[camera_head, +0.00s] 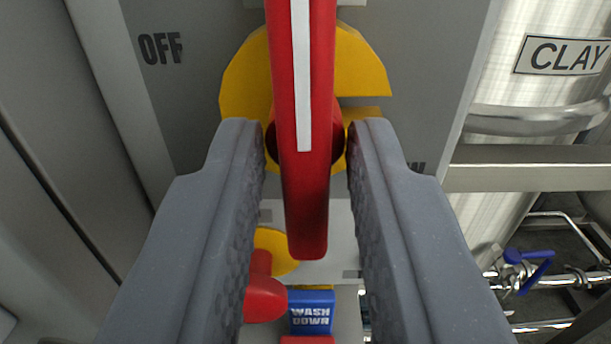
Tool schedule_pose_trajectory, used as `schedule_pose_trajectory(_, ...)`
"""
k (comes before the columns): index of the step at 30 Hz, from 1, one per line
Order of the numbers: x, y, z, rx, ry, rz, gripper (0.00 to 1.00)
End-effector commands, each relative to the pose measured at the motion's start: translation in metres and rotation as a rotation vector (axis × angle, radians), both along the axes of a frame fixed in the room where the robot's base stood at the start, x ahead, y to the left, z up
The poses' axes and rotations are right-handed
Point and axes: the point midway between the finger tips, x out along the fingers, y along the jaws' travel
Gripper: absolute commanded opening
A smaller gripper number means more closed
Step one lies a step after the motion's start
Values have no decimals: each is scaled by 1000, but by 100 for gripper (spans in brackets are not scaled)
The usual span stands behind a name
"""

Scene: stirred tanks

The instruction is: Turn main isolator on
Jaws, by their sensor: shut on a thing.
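The main isolator is a red handle (304,200) with a white stripe, on a yellow disc (245,85) fixed to a grey panel. The handle stands near upright in the picture, its lower end toward me. The word OFF (160,48) is on the panel to its upper left. Another label at lower right is mostly hidden behind my right finger. My gripper (307,140) is shut on the red handle, one grey finger on each side of it. The inner finger faces hide part of the disc.
Below is a second red handle (265,300) on a yellow disc, partly behind my left finger, beside a blue WASH DOWN label (311,315). At right stand a metal tank with a CLAY sign (563,56), a rail and pipework with a blue valve handle (528,262).

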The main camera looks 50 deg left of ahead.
Motion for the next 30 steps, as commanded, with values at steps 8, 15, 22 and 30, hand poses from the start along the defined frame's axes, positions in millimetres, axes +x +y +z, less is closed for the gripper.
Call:
schedule_pose_trajectory(8, -3, 2, -6, -1, 18, 6, 0)
schedule_pose_trajectory(15, -3, 2, -6, -1, 18, 6, 34)
schedule_pose_trajectory(22, -1, 1, -3, 1, 12, 3, 34)
schedule_pose_trajectory(30, -12, -17, -2, 0, 9, -1, 34)
